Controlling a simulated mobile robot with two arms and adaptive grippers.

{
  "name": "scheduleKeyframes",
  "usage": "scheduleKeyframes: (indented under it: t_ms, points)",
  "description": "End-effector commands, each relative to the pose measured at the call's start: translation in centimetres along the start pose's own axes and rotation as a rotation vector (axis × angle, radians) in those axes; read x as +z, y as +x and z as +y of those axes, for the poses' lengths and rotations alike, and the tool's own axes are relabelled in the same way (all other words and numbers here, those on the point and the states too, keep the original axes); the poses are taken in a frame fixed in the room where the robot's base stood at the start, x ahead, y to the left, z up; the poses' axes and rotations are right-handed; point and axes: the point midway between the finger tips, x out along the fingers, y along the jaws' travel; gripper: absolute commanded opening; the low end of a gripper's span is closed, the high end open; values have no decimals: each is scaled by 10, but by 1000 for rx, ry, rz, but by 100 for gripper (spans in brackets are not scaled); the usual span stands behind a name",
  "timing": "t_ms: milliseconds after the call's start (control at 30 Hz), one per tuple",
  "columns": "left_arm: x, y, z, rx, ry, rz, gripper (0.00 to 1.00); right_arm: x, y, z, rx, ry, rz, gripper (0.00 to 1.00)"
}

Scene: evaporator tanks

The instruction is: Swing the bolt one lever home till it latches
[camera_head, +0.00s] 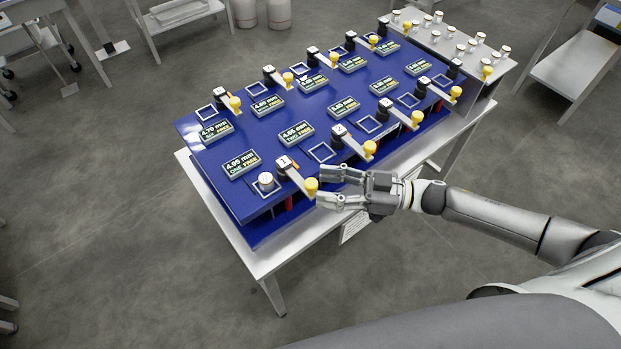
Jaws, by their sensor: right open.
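The bolt one lever is a pale bar (297,175) at the near corner of the blue tank top. It runs from a block marked 1 (284,162) to a yellow knob (311,186) that juts out past the blue edge. The nearby display (241,164) appears to read 4.95 mm, ONE, FREE. A white round piece (265,180) sits in the square frame beside the block. My right gripper (323,187) comes in from the right, open, its fingertips right by the yellow knob. I cannot tell whether they touch it. My left gripper is out of view.
Lever 2 with its yellow knob (370,149) is close behind my right gripper. Several similar levers and displays line the blue top (215,165). A pale tray (455,52) holds several white pieces at the far end. The floor around the table is clear.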

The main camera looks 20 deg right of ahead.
Motion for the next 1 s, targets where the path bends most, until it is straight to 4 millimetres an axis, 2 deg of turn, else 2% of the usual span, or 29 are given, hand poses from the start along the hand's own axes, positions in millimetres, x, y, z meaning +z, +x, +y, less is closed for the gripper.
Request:
scheduleKeyframes:
  t_ms: [100, 300, 667, 1000]
  points:
    - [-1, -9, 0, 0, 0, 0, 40, -3, 20, 0, 0, -1, 2, 47]
    - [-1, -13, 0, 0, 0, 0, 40, 0, 37, 0, 1, 0, -1, 47]
    - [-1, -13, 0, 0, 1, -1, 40, 1, 41, 0, 2, -1, -2, 46]
    - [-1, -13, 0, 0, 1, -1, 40, 1, 41, 0, 2, -1, -2, 2]
